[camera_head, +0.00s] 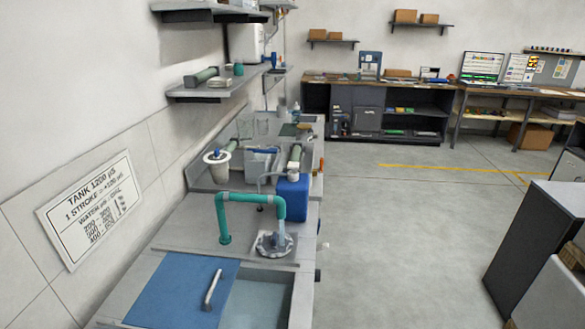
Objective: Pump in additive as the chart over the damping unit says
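The chart (92,208) hangs on the left wall. It reads "TANK 1200 µS" and "1 STROKE =" an amount in µS, with rows headed water and dial; the small rows are too blurred to read surely. Below it is the bench unit with a blue lid (185,289) with a metal handle, beside an open basin (255,303). A teal pipe (250,199) arches over a round grey drain-like fitting (273,244). My gripper is not in view.
A white cup-like vessel (217,166) stands at the bench's left. A wall shelf (215,91) overhangs the bench. Open floor (405,230) lies to the right, with a dark cabinet (535,245) at the far right. Workbenches line the back wall.

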